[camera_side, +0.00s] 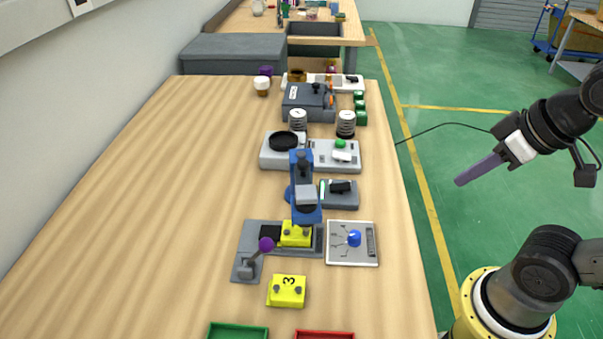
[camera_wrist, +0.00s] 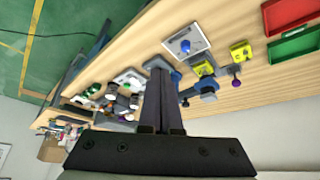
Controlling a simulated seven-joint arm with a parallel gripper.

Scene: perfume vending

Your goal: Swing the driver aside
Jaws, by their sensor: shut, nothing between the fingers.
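The blue driver (camera_side: 304,190) stands over a yellow block (camera_side: 296,234) in a grey fixture (camera_side: 249,238), in the side view. Its lower end hides part of that block, and I cannot tell whether they touch. My gripper (camera_side: 464,181) is shut and empty, off the table's right side and well apart from the driver. In the wrist view, its closed fingers (camera_wrist: 158,72) point toward the table.
A purple-knobbed lever (camera_side: 265,245) is on the fixture. A white panel with a blue knob (camera_side: 354,239) lies to its right. A yellow block marked 3 (camera_side: 287,291), a green tray (camera_side: 238,331) and a red tray (camera_side: 324,334) are nearer. Several devices stand behind; the table's left is clear.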

